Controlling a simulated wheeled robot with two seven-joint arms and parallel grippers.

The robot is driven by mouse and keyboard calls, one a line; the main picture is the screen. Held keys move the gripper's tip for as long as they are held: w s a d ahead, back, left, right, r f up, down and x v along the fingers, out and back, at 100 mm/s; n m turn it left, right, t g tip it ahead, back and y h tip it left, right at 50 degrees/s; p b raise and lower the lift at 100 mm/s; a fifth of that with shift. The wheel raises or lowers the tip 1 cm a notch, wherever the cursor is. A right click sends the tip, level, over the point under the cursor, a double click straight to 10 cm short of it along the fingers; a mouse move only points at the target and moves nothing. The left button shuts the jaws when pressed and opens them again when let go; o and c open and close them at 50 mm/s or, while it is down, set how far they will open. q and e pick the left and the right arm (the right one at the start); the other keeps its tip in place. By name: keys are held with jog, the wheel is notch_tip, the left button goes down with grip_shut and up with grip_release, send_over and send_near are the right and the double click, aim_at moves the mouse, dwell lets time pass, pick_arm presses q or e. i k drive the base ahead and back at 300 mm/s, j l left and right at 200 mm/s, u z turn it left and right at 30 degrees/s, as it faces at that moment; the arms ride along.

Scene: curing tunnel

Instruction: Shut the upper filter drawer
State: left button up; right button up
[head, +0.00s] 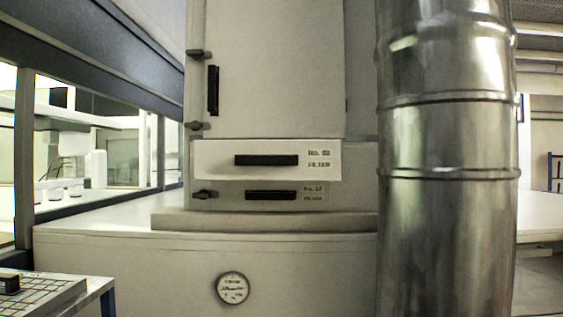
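The upper filter drawer (220,161) is in the middle of the head view, a pale front with a black bar handle (266,160) and a printed filter label. Its front looks larger and brighter than the drawer below and stands out from the cabinet, so it appears pulled out. The lower filter drawer (316,203), with a similar black handle (271,195), sits right under it and looks flush. Neither of my grippers is in view.
A tall cabinet door (275,70) with a black handle is above the drawers. A large metal duct (447,230) stands close on the right. A gauge (233,288) is on the base front. A small table with a grid tray (50,297) is at lower left.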

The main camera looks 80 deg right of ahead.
aim_at(213, 160)
jog(key=z, duration=2.6)
